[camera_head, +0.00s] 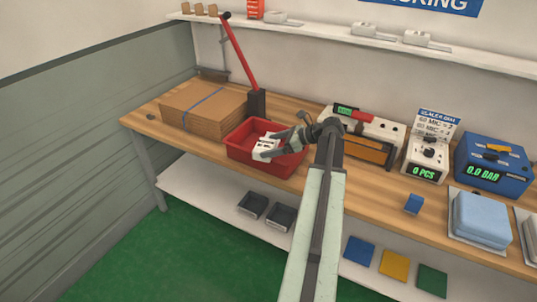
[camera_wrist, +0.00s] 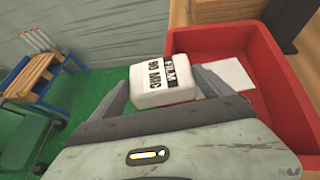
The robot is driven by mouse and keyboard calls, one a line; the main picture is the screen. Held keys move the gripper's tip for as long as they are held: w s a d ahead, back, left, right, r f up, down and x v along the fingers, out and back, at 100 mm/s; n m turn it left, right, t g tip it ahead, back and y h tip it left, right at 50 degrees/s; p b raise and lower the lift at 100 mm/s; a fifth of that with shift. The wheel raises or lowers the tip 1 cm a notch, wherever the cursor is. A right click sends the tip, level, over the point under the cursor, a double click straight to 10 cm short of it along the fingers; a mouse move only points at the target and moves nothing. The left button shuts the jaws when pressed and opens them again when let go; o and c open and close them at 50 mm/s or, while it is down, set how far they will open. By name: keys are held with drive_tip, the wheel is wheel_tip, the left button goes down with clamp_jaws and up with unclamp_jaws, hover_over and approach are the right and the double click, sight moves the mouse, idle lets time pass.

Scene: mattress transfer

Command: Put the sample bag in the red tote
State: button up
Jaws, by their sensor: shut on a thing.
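The white sample bag (camera_head: 265,148) is a small block-like pack with black lettering. The red tote (camera_head: 240,152) stands on the bench at the left. In the head view the bag overlaps the tote's opening. The gap between bag and tote is unclear.
A flat white piece (camera_wrist: 229,75) lies inside the tote. Flattened cardboard (camera_head: 202,106) and a red-handled lever press (camera_head: 240,60) stand behind and left of it. An orange-fronted machine (camera_head: 365,140) stands to the right. The bench's front edge runs below the tote.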

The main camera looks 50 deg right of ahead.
drive_tip(key=s+r+m+h+p, duration=0.2)
drive_tip(key=s+r+p, duration=0.3)
drive_tip(key=s, duration=0.7)
drive_tip(key=w+d, duration=0.2)
drive_tip(key=w, duration=0.5)
drive_tip(key=w+d+f+t+b, duration=0.1)
drive_tip(key=w+d, duration=0.2)
drive_tip(key=w, duration=0.4)
drive_tip(key=shift+d+f+m+h+b, duration=0.3)
drive_tip(key=shift+d, duration=0.05)
drive_tip(key=f+b, duration=0.1)
drive_tip(key=w+f+b, duration=0.1)
drive_tip(key=f+b, duration=0.1)
drive_tip(key=shift+d+f, duration=0.15)
drive_tip(key=shift+d, duration=0.05)
drive_tip(key=shift+f+b, duration=0.6)
drive_tip(key=shift+b, duration=0.15)
drive_tip(key=o, duration=1.2)
drive_tip(key=shift+r, duration=0.1)
